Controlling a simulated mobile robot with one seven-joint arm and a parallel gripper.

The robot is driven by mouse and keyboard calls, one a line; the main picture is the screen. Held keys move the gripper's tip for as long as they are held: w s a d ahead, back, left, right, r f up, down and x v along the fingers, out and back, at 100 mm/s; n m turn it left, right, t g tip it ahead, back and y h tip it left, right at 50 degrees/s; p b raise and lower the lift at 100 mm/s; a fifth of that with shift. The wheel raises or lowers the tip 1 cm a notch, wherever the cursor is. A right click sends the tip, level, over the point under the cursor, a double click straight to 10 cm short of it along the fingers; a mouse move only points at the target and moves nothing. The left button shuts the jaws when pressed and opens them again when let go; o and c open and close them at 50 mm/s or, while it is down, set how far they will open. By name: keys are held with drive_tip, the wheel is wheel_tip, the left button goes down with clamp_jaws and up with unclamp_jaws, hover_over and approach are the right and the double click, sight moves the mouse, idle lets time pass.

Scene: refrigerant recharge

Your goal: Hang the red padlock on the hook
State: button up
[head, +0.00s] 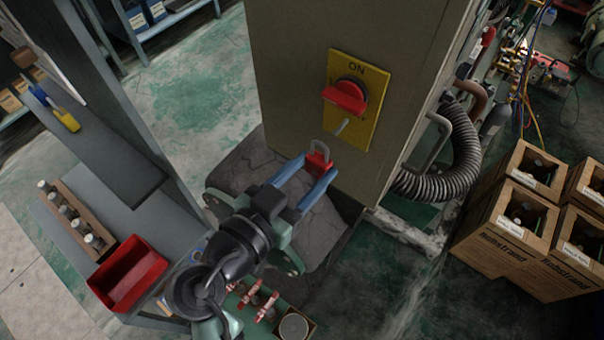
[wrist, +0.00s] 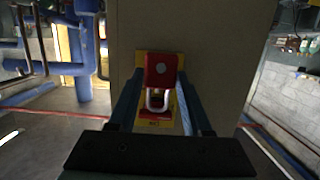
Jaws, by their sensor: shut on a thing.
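The red padlock (head: 318,165) is held between the blue fingertips of my gripper (head: 311,177), with its grey shackle pointing up in the head view. In the wrist view the padlock (wrist: 161,68) sits between the fingers (wrist: 160,88), in front of the yellow plate (wrist: 145,123). A small grey hook (head: 342,127) juts from the lower part of the yellow switch plate (head: 373,105), below a red rotary handle (head: 345,97). In the head view the shackle appears apart from the hook, a little below and left of it. The hook cannot be made out in the wrist view.
The plate is on a tall beige cabinet (head: 290,60). A corrugated hose (head: 460,160) and a grey handle (head: 432,140) are at its right side. Cardboard boxes (head: 500,245) stand at right. A red tray (head: 128,275) lies on the bench at left.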

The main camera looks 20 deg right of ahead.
sight(323, 155)
drive_tip(key=shift+r+p+x, duration=0.2)
drive_tip(key=shift+p+x, duration=0.05)
drive_tip(key=shift+x, duration=0.55)
drive_tip(key=shift+r+p+x, duration=0.15)
drive_tip(key=shift+p+x, duration=0.15)
drive_tip(key=shift+x, duration=0.45)
drive_tip(key=shift+r+p+x, duration=0.2)
drive_tip(key=shift+p+x, duration=0.05)
drive_tip(key=shift+x, duration=0.55)
drive_tip(key=shift+w+d, duration=0.2)
drive_tip(key=shift+d, duration=0.2)
drive_tip(key=shift+w+d+f, duration=0.1)
drive_tip(key=shift+w+f, duration=0.05)
drive_tip(key=shift+f, duration=0.05)
drive_tip(key=shift+f+b, duration=0.45)
drive_tip(key=shift+b, duration=0.2)
drive_tip(key=o, duration=1.3)
drive_tip(key=shift+c, duration=0.2)
